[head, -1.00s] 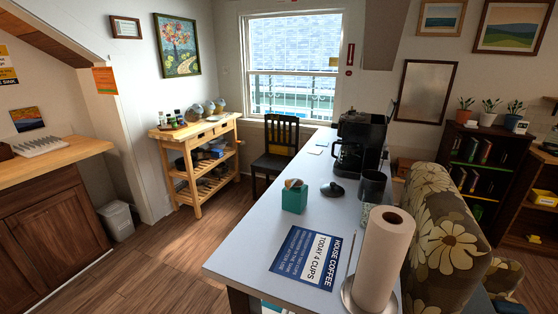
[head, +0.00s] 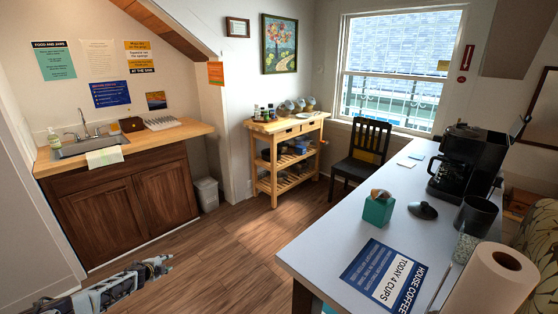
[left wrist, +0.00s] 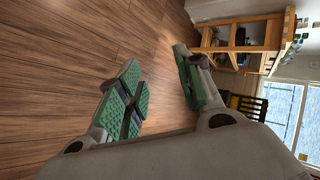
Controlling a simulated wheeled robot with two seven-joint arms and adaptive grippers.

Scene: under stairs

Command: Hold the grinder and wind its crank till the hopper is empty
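I cannot make out a hand grinder with a crank in these views. On the white table (head: 330,215) stand a black coffee maker (head: 470,160), a dark cup-like vessel (head: 476,214) and a low dark round object (head: 423,210). My left gripper (head: 160,266) is at the lower left of the head view, over the floor and well away from the table. In the left wrist view its green-padded fingers (left wrist: 165,88) stand apart with nothing between them. My right gripper does not show.
A teal box (head: 378,208), a blue coffee sign (head: 385,277) and a paper towel roll (head: 492,285) are on the table. A wooden cart (head: 285,160) holding jars and a dark chair (head: 362,155) stand behind. A sink counter (head: 130,145) is at left. The floor between is clear.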

